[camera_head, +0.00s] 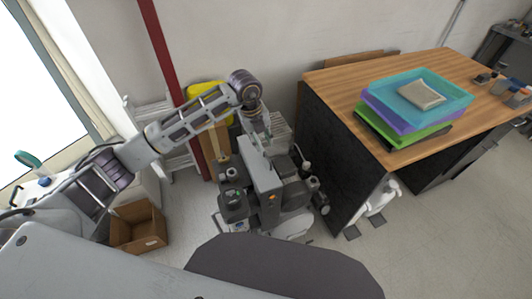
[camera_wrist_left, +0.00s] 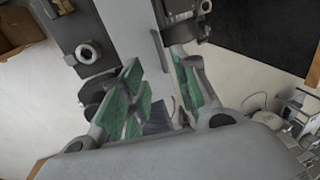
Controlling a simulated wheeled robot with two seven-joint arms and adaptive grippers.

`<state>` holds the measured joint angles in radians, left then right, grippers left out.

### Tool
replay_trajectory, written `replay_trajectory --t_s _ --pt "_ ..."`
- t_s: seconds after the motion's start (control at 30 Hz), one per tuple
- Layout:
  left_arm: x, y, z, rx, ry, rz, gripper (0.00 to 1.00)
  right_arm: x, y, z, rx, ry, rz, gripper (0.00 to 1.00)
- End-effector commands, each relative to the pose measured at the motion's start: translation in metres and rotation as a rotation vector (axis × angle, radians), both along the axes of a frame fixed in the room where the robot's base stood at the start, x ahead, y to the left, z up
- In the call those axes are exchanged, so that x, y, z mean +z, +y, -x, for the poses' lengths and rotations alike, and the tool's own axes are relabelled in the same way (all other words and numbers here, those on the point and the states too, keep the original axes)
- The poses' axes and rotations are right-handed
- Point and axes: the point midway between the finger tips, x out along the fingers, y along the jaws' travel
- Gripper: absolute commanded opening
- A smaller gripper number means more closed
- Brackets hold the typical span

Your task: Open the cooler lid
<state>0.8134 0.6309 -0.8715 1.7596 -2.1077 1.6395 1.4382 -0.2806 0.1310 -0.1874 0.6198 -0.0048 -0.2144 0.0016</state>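A grey compressor unit stands on the floor in the middle of the head view. Its tall grey box (camera_head: 263,178) has an orange-marked side. I cannot tell for sure which part is the cooler lid. My left gripper (camera_head: 258,128) reaches in from the left and hangs over the top of this unit. In the left wrist view its two green-padded fingers (camera_wrist_left: 163,88) stand apart, with a pale grey panel (camera_wrist_left: 130,22) beyond the gap. I see nothing clearly clamped between them. Whether the fingers touch the unit cannot be told. My right gripper is not in view.
A wooden table (camera_head: 345,80) with a dark side stands right of the unit and bears stacked coloured trays (camera_head: 385,118). An open cardboard box (camera_head: 138,228) is on the floor at left. A red pipe (camera_head: 163,50) runs down the wall. Floor at the right is partly clear.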

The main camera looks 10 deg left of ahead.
Motion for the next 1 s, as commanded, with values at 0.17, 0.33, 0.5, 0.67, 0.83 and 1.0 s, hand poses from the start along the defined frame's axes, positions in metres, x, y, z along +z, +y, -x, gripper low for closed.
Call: replay_trajectory --t_s 0.17,0.33,0.5,0.67,0.83,1.0 --pt "-0.024 -0.005 -0.002 0.001 0.002 0.001 0.3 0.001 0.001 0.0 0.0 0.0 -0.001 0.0" --pt "-0.046 -0.008 -0.005 0.0 0.002 0.001 0.3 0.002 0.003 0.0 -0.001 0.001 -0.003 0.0" --pt "-0.065 -0.012 -0.007 0.001 0.001 0.002 0.3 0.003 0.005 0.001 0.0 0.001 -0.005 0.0" --pt "-0.076 -0.013 -0.008 0.001 0.001 0.001 0.3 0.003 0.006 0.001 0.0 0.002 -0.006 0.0" --pt "-0.079 -0.014 -0.009 0.0 0.0 0.001 0.3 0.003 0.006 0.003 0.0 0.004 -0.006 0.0" --pt "-0.08 -0.014 -0.009 0.0 0.0 0.001 0.3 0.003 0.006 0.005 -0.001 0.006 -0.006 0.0"
